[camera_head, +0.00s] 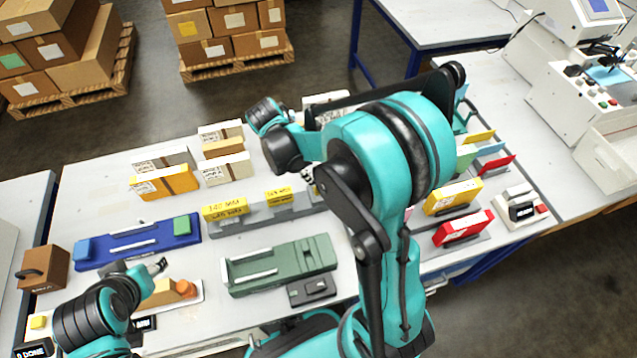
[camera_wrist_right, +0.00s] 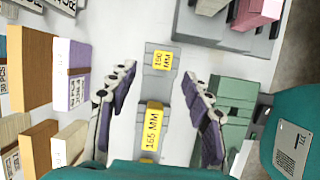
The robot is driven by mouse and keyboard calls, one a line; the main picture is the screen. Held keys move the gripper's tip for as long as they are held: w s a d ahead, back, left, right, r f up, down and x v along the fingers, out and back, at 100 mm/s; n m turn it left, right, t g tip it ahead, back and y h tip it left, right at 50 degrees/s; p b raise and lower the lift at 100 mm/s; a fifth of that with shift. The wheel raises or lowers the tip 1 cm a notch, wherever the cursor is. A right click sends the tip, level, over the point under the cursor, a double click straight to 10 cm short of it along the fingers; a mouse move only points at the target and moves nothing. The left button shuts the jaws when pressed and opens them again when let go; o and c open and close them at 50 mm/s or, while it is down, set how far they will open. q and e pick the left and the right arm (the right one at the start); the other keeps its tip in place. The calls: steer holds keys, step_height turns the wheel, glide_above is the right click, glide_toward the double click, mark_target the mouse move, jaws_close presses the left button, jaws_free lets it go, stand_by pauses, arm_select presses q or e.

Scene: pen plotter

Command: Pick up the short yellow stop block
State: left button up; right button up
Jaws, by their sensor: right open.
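Three yellow-labelled blocks show on a grey rail. One reading about "140 MM" (camera_head: 225,210) is at the left in the head view, with another (camera_head: 279,196) to its right. In the right wrist view, a longer yellow block reading "165 MM" (camera_wrist_right: 150,128) is nearer, and a smaller yellow one reading about "190 MM" (camera_wrist_right: 161,60) is beyond it. My right gripper (camera_wrist_right: 159,85) is open and empty, its fingers on either side of the rail line; my arm hides it in the head view. My left gripper (camera_head: 160,266) is at the lower left; its jaw state is unclear.
A green fixture (camera_head: 280,265) stands in front of the rail, with a blue one (camera_head: 135,243) to the left. Cartons (camera_head: 165,183) stand behind. In the right wrist view, a purple-faced box (camera_wrist_right: 72,75) is left of the fingers.

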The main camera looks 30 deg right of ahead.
mark_target(318, 189)
steer(key=shift+n+g, duration=0.3)
steer(key=b+x, duration=0.1)
steer(key=x, duration=0.3)
steer(key=b+x, duration=0.1)
steer(key=x, duration=0.3)
steer(key=shift+a+f+b, duration=0.15)
steer(key=shift+a+b, duration=0.1)
steer(key=shift+b, duration=0.1)
steer(key=shift+d+f, duration=0.15)
steer(key=shift+f, duration=0.1)
steer(key=shift+r, duration=0.1)
jaws_close()
